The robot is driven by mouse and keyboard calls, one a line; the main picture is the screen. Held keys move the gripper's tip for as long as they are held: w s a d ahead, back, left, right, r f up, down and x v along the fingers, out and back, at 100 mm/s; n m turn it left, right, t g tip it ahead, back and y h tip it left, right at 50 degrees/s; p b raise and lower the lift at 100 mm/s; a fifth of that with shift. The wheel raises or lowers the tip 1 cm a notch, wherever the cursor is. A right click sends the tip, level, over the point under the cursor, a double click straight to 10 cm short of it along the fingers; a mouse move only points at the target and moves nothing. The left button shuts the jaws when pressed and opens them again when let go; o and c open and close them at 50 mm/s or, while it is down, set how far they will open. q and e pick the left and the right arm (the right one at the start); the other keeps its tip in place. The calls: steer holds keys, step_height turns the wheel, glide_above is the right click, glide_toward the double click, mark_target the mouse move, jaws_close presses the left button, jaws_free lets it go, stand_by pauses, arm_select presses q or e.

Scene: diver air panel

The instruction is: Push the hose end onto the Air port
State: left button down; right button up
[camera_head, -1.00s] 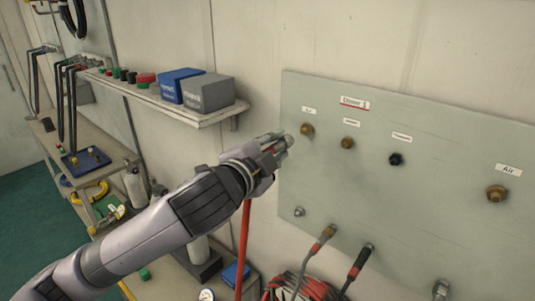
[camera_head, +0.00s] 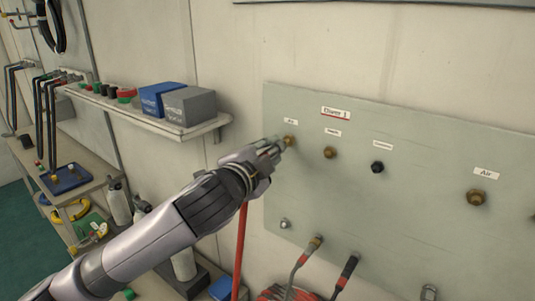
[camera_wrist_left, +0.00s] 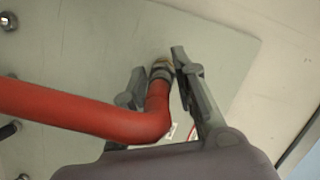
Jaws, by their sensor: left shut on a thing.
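My left gripper (camera_head: 276,149) is shut on the end of a red hose at the upper left of the grey panel (camera_head: 400,215). In the left wrist view the hose (camera_wrist_left: 85,110) bends up between the fingers to a metal hose end (camera_wrist_left: 160,73). The hose hangs below the gripper in the head view (camera_head: 241,245). The brass port under the left Air label, the Air port (camera_head: 291,141), is right at the fingertips. The fingers hide the hose end there, so I cannot tell whether it is seated. My right gripper is out of view.
Another brass port (camera_head: 476,197) labelled Air is at the panel's right. A brass port (camera_head: 330,152) and a black port (camera_head: 377,167) lie between. Two hoses (camera_head: 306,250) (camera_head: 345,272) connect lower down. A shelf (camera_head: 150,118) with boxes is at left.

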arm_select(q)
steer(key=shift+w+d, duration=0.55)
steer(key=shift+w, duration=0.2)
stand_by(0.5)
steer(key=shift+r, duration=0.25)
stand_by(0.5)
steer(key=c, duration=1.8)
jaws_free()
steer(key=o, duration=0.6)
steer(key=shift+w+d+f, duration=0.2)
steer(key=shift+w, duration=0.1)
steer(key=shift+c, duration=0.2)
steer(key=shift+s+a, duration=0.1)
steer(key=shift+s, duration=0.05)
